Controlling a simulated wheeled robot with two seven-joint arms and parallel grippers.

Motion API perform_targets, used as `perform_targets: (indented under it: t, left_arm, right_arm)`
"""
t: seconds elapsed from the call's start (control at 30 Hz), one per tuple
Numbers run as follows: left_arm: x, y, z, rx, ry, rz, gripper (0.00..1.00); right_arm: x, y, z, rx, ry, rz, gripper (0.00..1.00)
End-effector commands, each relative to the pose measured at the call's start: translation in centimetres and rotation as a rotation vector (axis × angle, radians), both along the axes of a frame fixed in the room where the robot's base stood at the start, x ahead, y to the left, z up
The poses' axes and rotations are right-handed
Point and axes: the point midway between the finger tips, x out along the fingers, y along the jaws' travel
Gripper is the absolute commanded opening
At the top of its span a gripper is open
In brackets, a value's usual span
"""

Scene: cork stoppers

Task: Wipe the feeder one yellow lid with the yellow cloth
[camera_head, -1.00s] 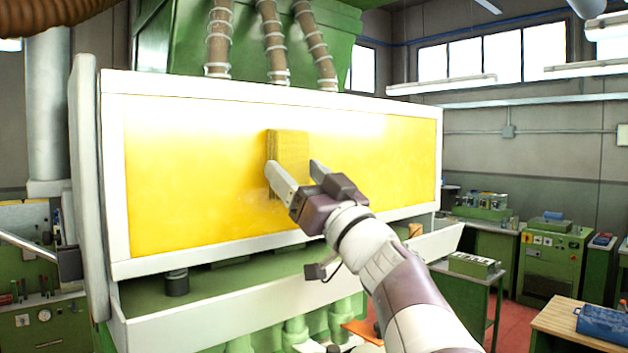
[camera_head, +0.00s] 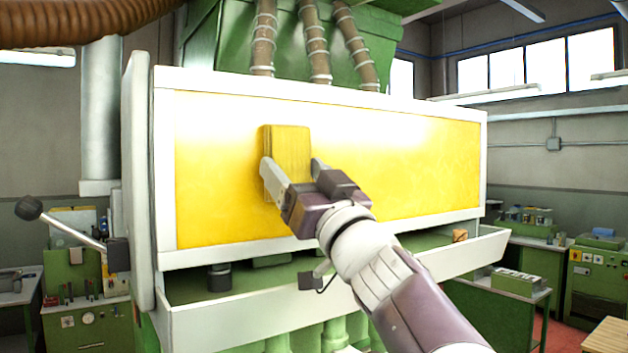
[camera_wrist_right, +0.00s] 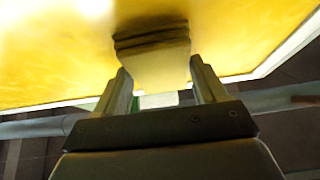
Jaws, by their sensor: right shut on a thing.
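The yellow lid (camera_head: 400,165) is a wide glossy panel in a white frame on the front of the green machine. The folded yellow cloth (camera_head: 287,148) is upright at the lid's left-middle part. My right gripper (camera_head: 292,172) is shut on the cloth, with one finger on each side of it. In the right wrist view the cloth (camera_wrist_right: 152,62) sits between the two fingers (camera_wrist_right: 165,85), and its far folded edge is against or very near the lid (camera_wrist_right: 60,60). I cannot tell exact contact. My left gripper is not in view.
A white trough ledge (camera_head: 330,305) runs below the lid, with a dark cylinder (camera_head: 219,277) and a small wooden block (camera_head: 459,235) in it. A lever with a dark knob (camera_head: 28,208) sticks out at the left. Ribbed hoses (camera_head: 318,45) rise above.

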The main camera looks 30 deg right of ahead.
Motion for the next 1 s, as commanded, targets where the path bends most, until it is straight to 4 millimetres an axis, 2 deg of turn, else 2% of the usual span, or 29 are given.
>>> perform_targets:
  t: [0.4,0.57,0.83,0.9,1.0]
  left_arm:
    - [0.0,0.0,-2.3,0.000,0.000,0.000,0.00]
    - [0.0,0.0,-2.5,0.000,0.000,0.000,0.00]
    - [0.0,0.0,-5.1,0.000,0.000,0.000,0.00]
    - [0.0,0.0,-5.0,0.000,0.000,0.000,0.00]
    - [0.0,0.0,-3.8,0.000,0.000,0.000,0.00]
  right_arm:
    - [-0.2,3.7,-0.2,0.000,0.000,0.002,0.38]
    - [-0.2,3.8,-0.3,0.001,0.002,0.000,0.38]
    - [-0.2,3.8,-3.3,0.001,0.003,-0.002,0.38]
    - [-0.2,3.7,-3.3,0.001,0.003,-0.002,0.38]
    - [-0.2,3.0,-2.7,0.000,0.004,-0.006,0.38]
